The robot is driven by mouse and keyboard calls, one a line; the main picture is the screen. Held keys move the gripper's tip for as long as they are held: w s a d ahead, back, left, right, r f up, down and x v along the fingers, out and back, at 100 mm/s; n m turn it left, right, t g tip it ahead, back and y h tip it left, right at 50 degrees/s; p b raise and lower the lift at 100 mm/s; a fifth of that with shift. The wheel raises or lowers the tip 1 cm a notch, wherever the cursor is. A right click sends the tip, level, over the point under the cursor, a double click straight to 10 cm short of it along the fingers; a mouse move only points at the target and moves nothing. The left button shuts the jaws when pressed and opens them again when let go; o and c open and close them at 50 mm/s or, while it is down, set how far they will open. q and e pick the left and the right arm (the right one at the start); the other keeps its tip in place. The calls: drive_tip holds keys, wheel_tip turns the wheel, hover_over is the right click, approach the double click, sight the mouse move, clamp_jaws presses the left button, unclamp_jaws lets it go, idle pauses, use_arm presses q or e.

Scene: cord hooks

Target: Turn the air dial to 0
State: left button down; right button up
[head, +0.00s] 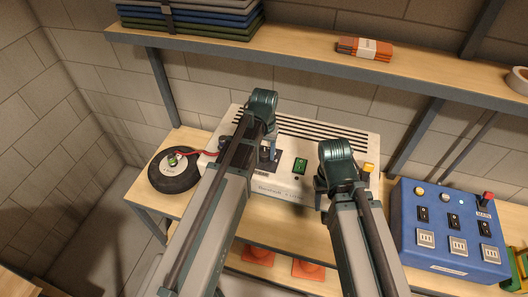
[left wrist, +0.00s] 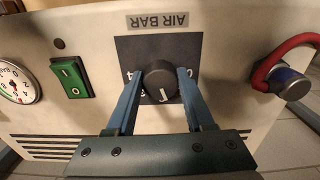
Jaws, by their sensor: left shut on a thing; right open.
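The air dial (left wrist: 160,76) is a round black knob on a dark plate (left wrist: 128,48) under an upside-down AIR BAR label in the left wrist view. Its white pointer mark points down in that picture. A 4 shows left of the knob; other scale marks are partly hidden by my fingers. My left gripper (left wrist: 158,82) has its two blue fingers on either side of the knob, shut on it. In the head view my left gripper (head: 268,157) is over the white compressor (head: 285,192). My right gripper (head: 322,198) is open at the compressor's front right; its fingertips are mostly hidden.
A green switch (left wrist: 70,78) and a gauge (left wrist: 16,82) sit left of the dial plate. A red hose (left wrist: 284,58) joins a connector on the right. A black tyre (head: 174,182) lies left on the bench. A blue box (head: 445,225) stands right. A shelf (head: 300,60) runs above.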

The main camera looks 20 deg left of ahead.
use_arm(q)
drive_tip(key=n, duration=0.7)
drive_tip(key=shift+d, duration=0.15)
drive_tip(key=n, duration=0.3)
drive_tip(key=shift+w+n, duration=0.1)
drive_tip(key=shift+n, duration=2.2)
drive_tip(key=shift+c, duration=1.4)
unclamp_jaws()
drive_tip(key=shift+r, duration=0.15)
